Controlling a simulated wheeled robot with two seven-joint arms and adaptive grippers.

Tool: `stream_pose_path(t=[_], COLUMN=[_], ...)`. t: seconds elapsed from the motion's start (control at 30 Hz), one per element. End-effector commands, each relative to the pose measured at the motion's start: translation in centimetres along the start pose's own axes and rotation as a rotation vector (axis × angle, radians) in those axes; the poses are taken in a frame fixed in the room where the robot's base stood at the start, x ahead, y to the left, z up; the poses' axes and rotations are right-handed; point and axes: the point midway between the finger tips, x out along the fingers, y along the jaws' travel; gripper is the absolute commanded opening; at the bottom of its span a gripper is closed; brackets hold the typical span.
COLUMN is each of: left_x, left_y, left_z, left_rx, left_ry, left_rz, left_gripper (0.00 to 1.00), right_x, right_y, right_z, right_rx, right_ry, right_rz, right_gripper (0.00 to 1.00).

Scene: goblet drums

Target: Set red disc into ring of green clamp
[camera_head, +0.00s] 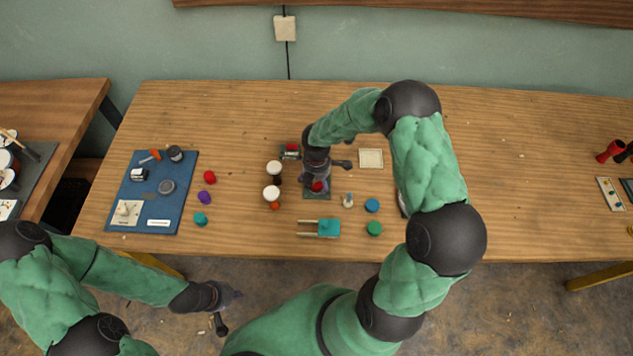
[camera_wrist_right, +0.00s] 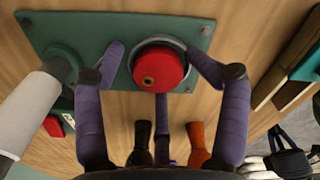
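The red disc (camera_wrist_right: 160,72) shows in the right wrist view at the grey ring of the green clamp (camera_wrist_right: 110,28). It looks seated in or directly over the ring and slightly tilted; the exact contact is hard to tell. My right gripper (camera_wrist_right: 156,62) has its purple fingers spread around the disc, with gaps at its sides. In the head view my right gripper (camera_head: 318,182) is low over the table, partly covering the red disc (camera_head: 318,186) and green clamp (camera_head: 312,194). My left gripper (camera_head: 228,296) hangs before the table's front edge; its fingers are too small to read.
White-topped cylinders (camera_head: 273,168) stand just left of the right gripper. A teal block with prongs (camera_head: 328,228), a blue disc (camera_head: 372,205) and a green disc (camera_head: 375,229) lie nearby. A blue mat (camera_head: 150,205) with parts lies left. The table's right side is mostly clear.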

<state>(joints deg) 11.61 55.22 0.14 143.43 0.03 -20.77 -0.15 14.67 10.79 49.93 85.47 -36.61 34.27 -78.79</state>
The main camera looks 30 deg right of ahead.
Motion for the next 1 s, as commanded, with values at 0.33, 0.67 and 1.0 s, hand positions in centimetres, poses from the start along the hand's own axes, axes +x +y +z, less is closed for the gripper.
stream_pose_path(t=[0.33, 0.67, 1.0], left_x=[-1.7, -3.1, -3.5], left_y=[0.6, 1.1, 1.2], left_z=[0.1, 0.1, 0.1], left_rx=[0.000, 0.000, 0.000], left_ry=[0.000, 0.000, 0.000], left_rz=[0.000, 0.000, 0.000], left_gripper=[0.00, 0.00, 0.00], right_x=[-4.4, -10.9, -13.3], right_y=[0.0, 0.1, 0.0], right_z=[0.0, 0.0, 0.0], right_rx=[-0.001, 0.001, 0.000], right_ry=[-0.001, -0.001, 0.000], right_rz=[0.002, 0.004, 0.001], right_gripper=[0.67, 0.67, 0.67])
